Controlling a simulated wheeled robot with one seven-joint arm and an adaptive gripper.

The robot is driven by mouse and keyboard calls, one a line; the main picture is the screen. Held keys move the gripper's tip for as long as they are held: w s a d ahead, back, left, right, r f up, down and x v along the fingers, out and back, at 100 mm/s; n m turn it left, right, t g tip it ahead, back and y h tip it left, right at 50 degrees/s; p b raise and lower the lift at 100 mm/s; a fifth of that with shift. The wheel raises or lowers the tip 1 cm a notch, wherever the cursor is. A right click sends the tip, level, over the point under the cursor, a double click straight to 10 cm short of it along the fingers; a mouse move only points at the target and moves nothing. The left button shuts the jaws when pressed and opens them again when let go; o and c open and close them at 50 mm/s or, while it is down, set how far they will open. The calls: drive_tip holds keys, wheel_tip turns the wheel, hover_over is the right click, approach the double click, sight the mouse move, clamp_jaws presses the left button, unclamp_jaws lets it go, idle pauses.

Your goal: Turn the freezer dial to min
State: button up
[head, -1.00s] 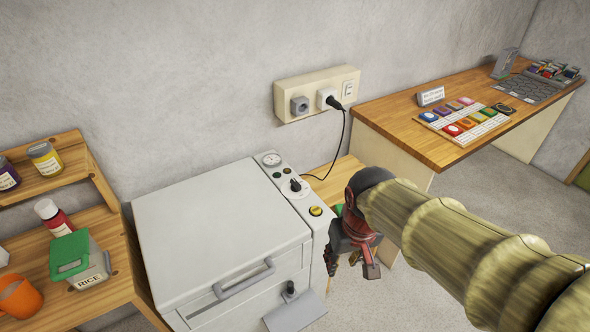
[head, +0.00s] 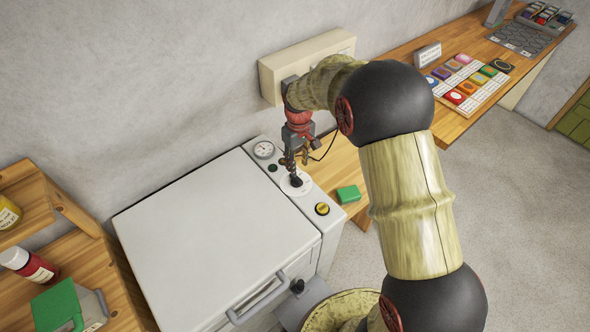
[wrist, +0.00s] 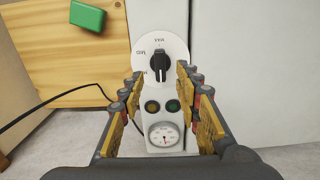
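The freezer (head: 205,235) is a white chest with a control strip along its right side. Its dial (head: 300,187) is a white disc with a black knob on that strip. My gripper (head: 291,165) points down over the dial. In the wrist view my gripper (wrist: 159,82) is open, its fingers either side of the knob with gaps; contact is not visible.
A round gauge (wrist: 162,136) and two small lamps (wrist: 162,106) share the strip. A yellow-black button (head: 322,208) sits nearer the front. A green block (head: 348,193) lies on the wooden surface beside the freezer. A black cord (wrist: 45,108) runs close by.

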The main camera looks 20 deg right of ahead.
sight(298, 179)
drive_tip(key=shift+s+f, duration=0.1)
drive_tip(key=shift+s, duration=0.05)
wheel_tip(298, 179, down, 7)
drive_tip(key=shift+f+b, duration=0.2)
drive_tip(key=shift+b, duration=0.5)
drive_tip(key=shift+c, duration=1.4)
clamp_jaws()
